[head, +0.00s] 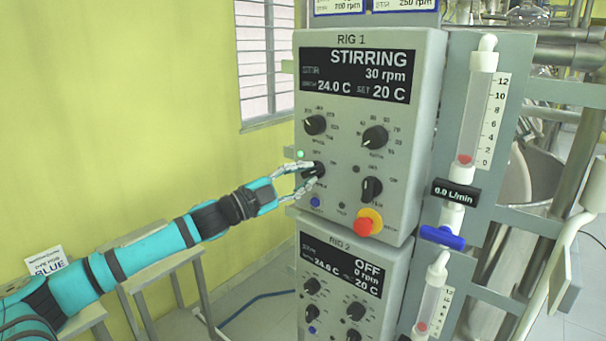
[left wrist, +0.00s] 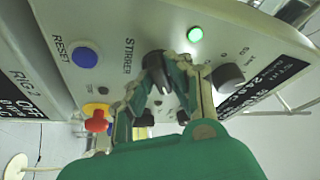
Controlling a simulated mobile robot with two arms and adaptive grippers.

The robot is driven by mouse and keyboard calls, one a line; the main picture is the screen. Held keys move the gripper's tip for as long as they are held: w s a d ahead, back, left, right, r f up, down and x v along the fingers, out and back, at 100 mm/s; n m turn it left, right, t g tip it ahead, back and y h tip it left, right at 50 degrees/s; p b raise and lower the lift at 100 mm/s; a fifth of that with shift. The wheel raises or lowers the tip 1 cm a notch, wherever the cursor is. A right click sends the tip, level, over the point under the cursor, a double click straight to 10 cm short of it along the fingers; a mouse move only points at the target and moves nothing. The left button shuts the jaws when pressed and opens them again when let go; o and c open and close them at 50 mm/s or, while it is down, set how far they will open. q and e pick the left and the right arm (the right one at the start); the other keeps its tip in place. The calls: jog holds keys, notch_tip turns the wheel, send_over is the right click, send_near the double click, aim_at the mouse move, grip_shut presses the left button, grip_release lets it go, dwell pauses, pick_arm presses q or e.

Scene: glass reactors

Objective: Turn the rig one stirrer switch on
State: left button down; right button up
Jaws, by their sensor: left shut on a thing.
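The rig one control panel (head: 427,100) is a grey box with a dark display (head: 358,73) reading STIRRING, 30 rpm, 24.0 C and set 20 C. Its black stirrer switch knob (head: 315,169) is at the lower left, and it also shows in the left wrist view (left wrist: 154,58) beside the STIRRER label. My left gripper (head: 303,176) is shut on this knob, its fingers on either side, hiding part of it. A green lamp (left wrist: 195,34) near the knob is lit. My right gripper is not in view.
A blue reset button (left wrist: 86,55) and a red-and-yellow stop button (head: 369,221) are near the knob. The rig two panel (head: 318,243) below reads OFF, 0 rpm. A flow tube (head: 479,105) stands at the right. A small table (head: 165,268) is below my left arm.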

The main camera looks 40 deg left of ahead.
pick_arm(q)
jog(key=shift+m, duration=0.3)
jog(key=c, duration=1.3)
grip_release()
jog(key=shift+o, duration=0.2)
jog(key=shift+s, duration=0.1)
jog(key=shift+v, duration=1.3)
jog(key=v, duration=0.9)
jog(key=shift+a, duration=0.15)
jog(key=shift+r, duration=0.1)
